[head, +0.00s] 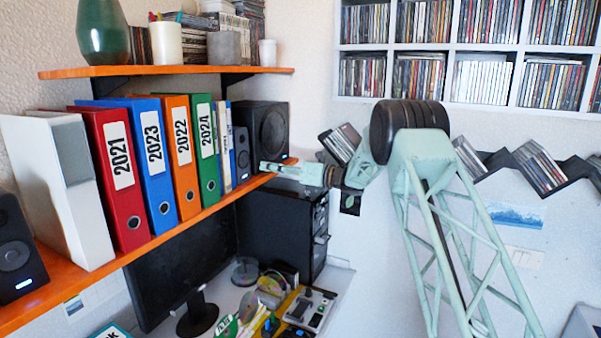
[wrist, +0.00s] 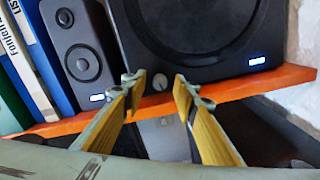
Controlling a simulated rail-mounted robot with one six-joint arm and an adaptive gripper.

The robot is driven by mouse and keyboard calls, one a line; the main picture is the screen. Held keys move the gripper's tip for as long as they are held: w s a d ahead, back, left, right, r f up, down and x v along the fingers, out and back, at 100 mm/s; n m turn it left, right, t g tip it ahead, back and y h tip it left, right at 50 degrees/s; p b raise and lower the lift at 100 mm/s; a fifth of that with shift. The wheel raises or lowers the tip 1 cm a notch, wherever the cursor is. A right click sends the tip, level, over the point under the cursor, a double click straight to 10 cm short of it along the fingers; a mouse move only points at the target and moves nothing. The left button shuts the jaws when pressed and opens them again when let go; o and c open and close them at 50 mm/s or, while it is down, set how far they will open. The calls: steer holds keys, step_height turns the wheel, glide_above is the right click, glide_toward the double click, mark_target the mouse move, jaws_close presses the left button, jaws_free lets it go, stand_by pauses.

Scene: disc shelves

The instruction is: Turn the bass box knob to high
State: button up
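The bass box (head: 263,128) is a large black speaker at the right end of the orange shelf in the head view. In the wrist view the bass box (wrist: 200,35) fills the top, with a round driver and a lit display at lower right. In the head view my gripper (head: 264,167) is at the box's lower front. The knob is not discernible there.
A small black speaker (wrist: 82,60) stands left of the bass box, close to my left finger. The orange shelf (wrist: 250,88) edge runs just below the box. Several binders (head: 165,155) stand further left. A monitor (head: 185,265) and a dark cabinet (head: 280,225) are below.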

steer(key=shift+r+n+p, duration=0.1)
steer(key=shift+n+p, duration=0.2)
steer(key=shift+n, duration=0.1)
steer(key=n+p, duration=0.3)
steer(key=shift+n+p, duration=0.4)
steer(key=shift+n+p, duration=1.2)
steer(key=shift+p, duration=0.6)
steer(key=b+v, duration=0.2)
steer(key=v, duration=1.1)
steer(key=shift+s+d, duration=0.25)
steer(key=shift+d, duration=0.05)
steer(key=shift+d, duration=0.1)
